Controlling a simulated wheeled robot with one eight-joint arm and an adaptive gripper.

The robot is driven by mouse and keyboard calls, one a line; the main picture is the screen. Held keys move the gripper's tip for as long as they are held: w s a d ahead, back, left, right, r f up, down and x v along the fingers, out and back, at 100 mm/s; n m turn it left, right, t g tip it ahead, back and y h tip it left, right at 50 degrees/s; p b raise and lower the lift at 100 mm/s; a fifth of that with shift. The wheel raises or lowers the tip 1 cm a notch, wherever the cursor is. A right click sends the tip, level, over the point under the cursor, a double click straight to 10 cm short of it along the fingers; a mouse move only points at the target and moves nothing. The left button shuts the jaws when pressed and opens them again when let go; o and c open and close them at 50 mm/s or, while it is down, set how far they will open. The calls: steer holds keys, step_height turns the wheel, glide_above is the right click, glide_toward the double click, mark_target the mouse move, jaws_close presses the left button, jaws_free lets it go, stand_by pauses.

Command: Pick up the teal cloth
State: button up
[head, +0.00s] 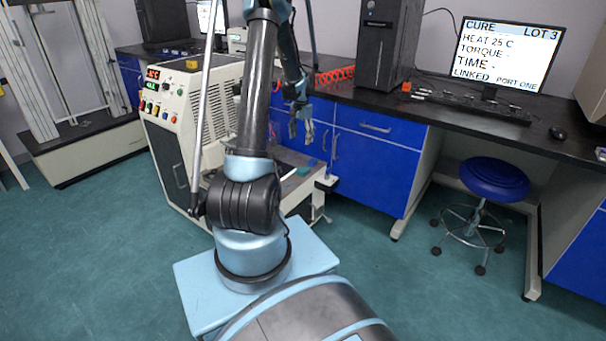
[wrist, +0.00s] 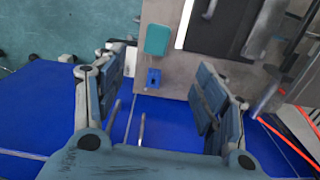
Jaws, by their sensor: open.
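The teal cloth (wrist: 158,39) is a small folded-looking rectangle lying flat on a grey surface (wrist: 180,82) in the wrist view, near its edge. In the head view it is a small teal patch (head: 312,163) on the low shelf beside the machine. My gripper (wrist: 160,66) is open and empty, its two fingers apart to the left and right. The cloth shows beyond the fingertips, between their lines, and nothing touches it. In the head view my gripper (head: 302,128) hangs above the cloth, in front of the blue cabinets.
The cream machine (head: 190,125) with buttons stands left of the cloth. A small blue item (wrist: 153,78) sits near the cloth. Blue cabinets (head: 375,165) and a dark counter (head: 440,118) are behind. A red coiled hose (head: 335,75) lies on the counter. Floor at right is open around a stool (head: 493,180).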

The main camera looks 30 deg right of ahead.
glide_above(303, 169)
steer(key=f, duration=1.2)
steer(key=shift+a+f, duration=0.2)
steer(key=shift+a, duration=0.1)
steer(key=shift+w+d+f, duration=0.1)
steer(key=shift+d+f, duration=0.1)
steer(key=shift+f, duration=0.8)
steer(key=shift+d+f, duration=0.2)
steer(key=shift+f, duration=1.45)
steer(key=c, duration=1)
